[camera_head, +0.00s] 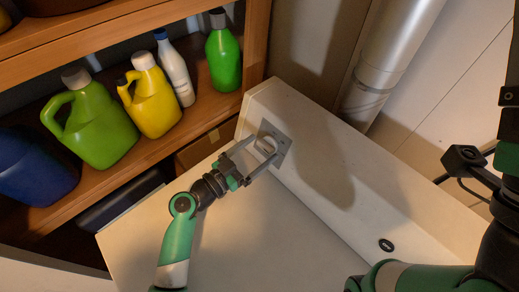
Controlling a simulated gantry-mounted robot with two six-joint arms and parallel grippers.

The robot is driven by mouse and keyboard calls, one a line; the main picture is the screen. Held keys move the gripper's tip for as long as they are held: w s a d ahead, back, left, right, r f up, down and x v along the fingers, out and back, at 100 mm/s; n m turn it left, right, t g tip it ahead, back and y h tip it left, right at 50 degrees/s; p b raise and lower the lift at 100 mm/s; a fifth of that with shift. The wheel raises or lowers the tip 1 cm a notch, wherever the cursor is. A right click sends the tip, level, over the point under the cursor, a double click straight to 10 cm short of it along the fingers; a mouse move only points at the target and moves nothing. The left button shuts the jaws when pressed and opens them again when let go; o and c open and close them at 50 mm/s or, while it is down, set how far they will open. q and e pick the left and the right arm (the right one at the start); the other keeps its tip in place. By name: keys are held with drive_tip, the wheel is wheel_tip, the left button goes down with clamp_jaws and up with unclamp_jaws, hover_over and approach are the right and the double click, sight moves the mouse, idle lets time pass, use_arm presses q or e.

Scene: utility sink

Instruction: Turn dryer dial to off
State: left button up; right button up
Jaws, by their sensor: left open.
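The dryer (350,190) is a white box-like appliance with a raised back panel. Its dial (267,143) sits on a grey square plate (280,151) at the left end of that panel. My left gripper (261,157) is open, with its two grey fingers reaching up and right to the dial, one on each side. I cannot tell whether the fingers touch it. The fingers partly cover the dial, and its setting is too small to read. My right gripper, at the right edge, shows only in part, and its jaws cannot be made out.
A wooden shelf at the left holds a blue jug (35,165), a green jug (92,120), a yellow jug (150,98), a white bottle (175,70) and a green bottle (223,55). A silver duct (395,40) rises behind the dryer. The dryer's top is clear.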

use_arm(q)
drive_tip(key=shift+w+d, duration=0.2)
drive_tip(key=shift+d, duration=0.1)
drive_tip(key=c, duration=1.4)
drive_tip(key=shift+o, duration=0.2)
